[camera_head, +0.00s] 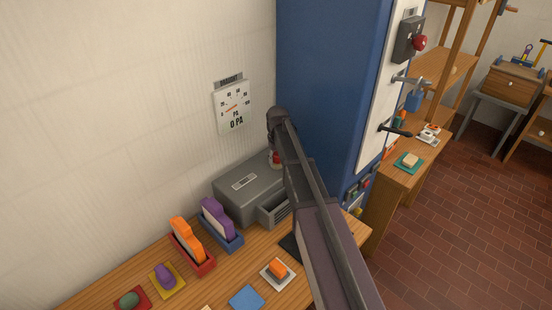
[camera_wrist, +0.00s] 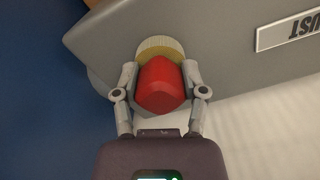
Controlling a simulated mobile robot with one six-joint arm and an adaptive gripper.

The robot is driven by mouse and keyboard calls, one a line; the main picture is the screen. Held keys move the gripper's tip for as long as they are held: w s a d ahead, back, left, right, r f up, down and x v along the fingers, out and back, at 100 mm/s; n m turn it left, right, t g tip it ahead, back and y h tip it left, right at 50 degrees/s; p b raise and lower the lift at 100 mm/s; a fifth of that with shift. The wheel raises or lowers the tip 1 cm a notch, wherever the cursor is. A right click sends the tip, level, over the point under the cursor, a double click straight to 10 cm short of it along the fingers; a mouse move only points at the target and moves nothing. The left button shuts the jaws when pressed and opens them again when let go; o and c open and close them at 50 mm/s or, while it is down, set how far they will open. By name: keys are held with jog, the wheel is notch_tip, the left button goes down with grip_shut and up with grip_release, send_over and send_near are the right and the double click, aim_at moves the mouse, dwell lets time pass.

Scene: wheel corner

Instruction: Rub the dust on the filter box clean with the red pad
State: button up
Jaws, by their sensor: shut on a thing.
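The filter box (camera_head: 232,205) is a grey box with a label, standing on the wooden bench against the wall. In the wrist view its grey face (camera_wrist: 225,45) fills the top, with a label reading "DUST" upside down. My gripper (camera_wrist: 160,82) is shut on the red pad (camera_wrist: 160,88), one finger on each side. A tan, ribbed round edge shows beyond the red part, over the grey face. The red pad (camera_head: 276,158) also shows in the head view at the box's back right. My arm hides part of the box. I cannot make out dust, nor whether the pad touches the box.
A blue cabinet (camera_head: 325,80) rises close on the right. A gauge (camera_head: 234,106) reading 0 PA hangs on the wall. Orange (camera_head: 187,240) and purple (camera_head: 218,220) pieces stand in holders left of the box. Small pads on coloured mats lie along the bench front.

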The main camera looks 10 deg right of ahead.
jog(key=shift+s+d, duration=0.25)
jog(key=shift+s, duration=0.25)
jog(key=shift+r, duration=0.1)
jog(key=shift+w+r+p, duration=0.1)
jog(key=shift+r+p, duration=0.4)
jog(key=shift+p, duration=0.15)
dwell(0.3)
jog(key=shift+r, duration=0.1)
jog(key=shift+r+p, duration=2.45)
jog(key=shift+p, duration=0.1)
